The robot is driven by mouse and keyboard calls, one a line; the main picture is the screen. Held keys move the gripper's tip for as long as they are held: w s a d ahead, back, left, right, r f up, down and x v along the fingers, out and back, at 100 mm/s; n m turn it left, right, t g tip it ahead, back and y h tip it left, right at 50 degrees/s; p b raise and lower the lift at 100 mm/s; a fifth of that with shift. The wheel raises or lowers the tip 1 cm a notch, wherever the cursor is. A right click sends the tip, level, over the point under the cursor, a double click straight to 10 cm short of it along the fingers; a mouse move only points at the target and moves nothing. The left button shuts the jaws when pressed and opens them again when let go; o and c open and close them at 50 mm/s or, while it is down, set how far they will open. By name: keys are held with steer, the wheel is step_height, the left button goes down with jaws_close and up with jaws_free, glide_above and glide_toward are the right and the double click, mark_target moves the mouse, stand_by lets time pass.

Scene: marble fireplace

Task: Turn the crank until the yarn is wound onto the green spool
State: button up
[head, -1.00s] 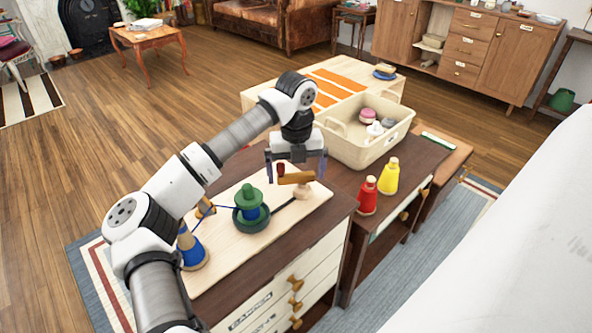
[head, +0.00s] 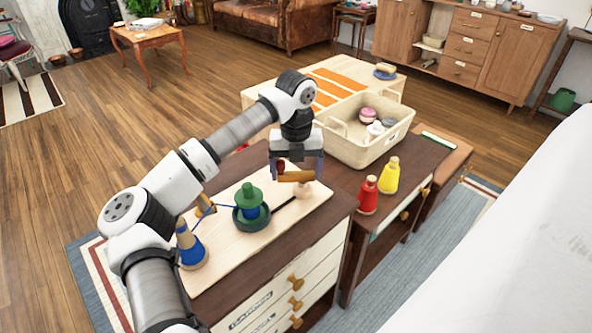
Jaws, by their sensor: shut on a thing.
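The green spool (head: 249,194) stands upright in a dark green round holder (head: 238,222) on a pale wooden board (head: 210,262). Blue yarn shows around its lower part. A blue yarn strand runs left past a small wooden guide (head: 204,206) to a wooden cone with blue yarn (head: 191,250). The wooden crank (head: 297,177) sits at the board's right end on a wooden post. My gripper (head: 296,172) points down over the crank, its fingers either side of the dark red knob (head: 281,166), shut on it. The fingers partly hide the knob.
A cream basket (head: 365,147) with several yarn balls stands behind and right of the board. A bench with orange stripes (head: 333,86) is behind.

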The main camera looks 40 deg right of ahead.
steer(key=m, duration=0.5)
steer(key=shift+w+d, duration=0.25)
steer(key=shift+d, duration=0.1)
steer(key=m, duration=0.4)
steer(key=d+m, duration=0.1)
steer(key=m, duration=0.1)
steer(key=shift+w+r+m, duration=0.1)
steer(key=shift+m, duration=0.2)
steer(key=m, duration=0.4)
steer(key=m+p, duration=0.1)
steer(key=m, duration=0.1)
steer(key=shift+s+d, duration=0.2)
steer(key=shift+d, duration=0.15)
steer(key=m, duration=0.5)
steer(key=shift+s+d+m+p, duration=0.25)
steer(key=shift+s+m+p, duration=0.05)
steer(key=shift+m, duration=0.1)
steer(key=o, duration=0.8)
steer(key=shift+o, duration=0.2)
step_height(320, 180, up, 14)
